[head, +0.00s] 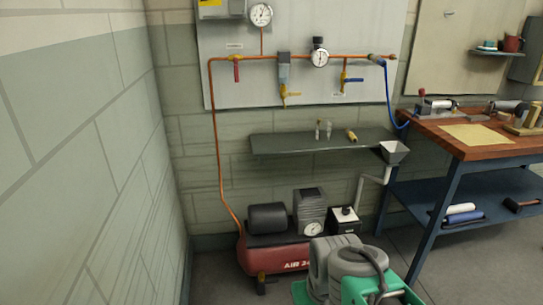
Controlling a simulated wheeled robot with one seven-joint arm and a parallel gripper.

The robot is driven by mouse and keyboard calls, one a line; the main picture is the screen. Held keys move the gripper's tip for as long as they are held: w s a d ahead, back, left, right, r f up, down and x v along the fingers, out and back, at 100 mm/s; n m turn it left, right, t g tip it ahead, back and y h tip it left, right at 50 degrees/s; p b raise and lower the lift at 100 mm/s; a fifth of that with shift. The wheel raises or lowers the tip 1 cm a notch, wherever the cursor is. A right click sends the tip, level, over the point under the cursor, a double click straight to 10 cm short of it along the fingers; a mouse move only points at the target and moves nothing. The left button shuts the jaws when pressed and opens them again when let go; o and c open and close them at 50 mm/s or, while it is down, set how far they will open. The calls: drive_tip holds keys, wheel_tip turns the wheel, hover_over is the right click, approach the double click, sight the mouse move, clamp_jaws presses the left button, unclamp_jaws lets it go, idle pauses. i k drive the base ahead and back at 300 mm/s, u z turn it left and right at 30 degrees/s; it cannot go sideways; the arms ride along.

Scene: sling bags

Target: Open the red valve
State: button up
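The red valve (236,70) sits on the copper pipe (222,60) at the upper left of the wall panel. Its small red handle hangs straight down, across the horizontal run of pipe. No gripper can be made out in the head view. Grey and green parts at the bottom centre look like my own body and arm, and nothing touches the valve. Other valves on the same line have a yellow handle (291,94) and a blue handle (354,79).
A grey shelf (285,146) juts out below the panel, holding small items. A red compressor (275,257) stands on the floor beneath it. A workbench (475,150) fills the right side, with a blue hose (388,100) hanging beside it. A block wall bounds the left.

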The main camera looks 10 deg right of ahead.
sight(235, 59)
drive_tip(key=k, duration=0.6)
drive_tip(key=u, duration=0.65)
drive_tip(key=i, duration=1.15)
drive_tip(key=z, duration=0.65)
